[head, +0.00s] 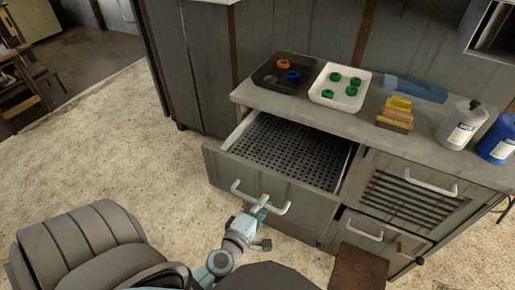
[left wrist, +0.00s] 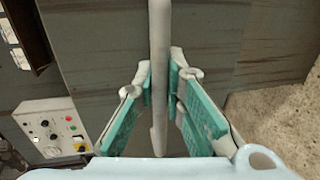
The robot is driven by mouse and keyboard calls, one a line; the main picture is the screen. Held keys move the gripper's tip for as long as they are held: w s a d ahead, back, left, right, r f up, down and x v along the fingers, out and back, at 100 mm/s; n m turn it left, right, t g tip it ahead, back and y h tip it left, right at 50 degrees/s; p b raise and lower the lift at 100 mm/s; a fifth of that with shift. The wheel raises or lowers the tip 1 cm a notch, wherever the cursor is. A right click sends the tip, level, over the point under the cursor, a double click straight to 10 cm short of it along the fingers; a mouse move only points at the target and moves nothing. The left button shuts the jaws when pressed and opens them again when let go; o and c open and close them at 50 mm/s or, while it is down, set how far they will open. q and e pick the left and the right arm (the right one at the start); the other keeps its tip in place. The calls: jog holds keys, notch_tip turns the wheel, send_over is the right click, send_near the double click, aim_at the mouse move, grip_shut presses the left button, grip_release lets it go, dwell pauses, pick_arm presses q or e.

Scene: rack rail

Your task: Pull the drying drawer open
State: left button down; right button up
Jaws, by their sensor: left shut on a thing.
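The drying drawer (head: 232,170) is a grey wooden drawer pulled out from the cabinet, with a perforated dark bottom (head: 285,150) that looks empty. Its white bar handle (head: 243,191) is on the front panel. My left gripper (head: 262,206) is at the handle, its teal fingers around the bar. In the left wrist view the handle (left wrist: 159,60) runs between the two teal finger pads of my left gripper (left wrist: 160,90), which are closed on it. My right gripper is not in view.
The counter (head: 375,125) above carries a black tray (head: 264,82), a white tray (head: 325,100) with green rings, a yellow-topped brush or block (head: 395,118), and bottles (head: 462,125). A vented door (head: 405,196) is right of the drawer. A brown stool or box (head: 357,268) stands in front.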

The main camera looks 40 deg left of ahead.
pick_arm(q)
jog(key=shift+s+d, duration=0.1)
jog(key=shift+s, duration=0.25)
jog(key=c, duration=1.7)
grip_release()
jog(key=shift+o, duration=0.2)
jog(key=v, duration=1.2)
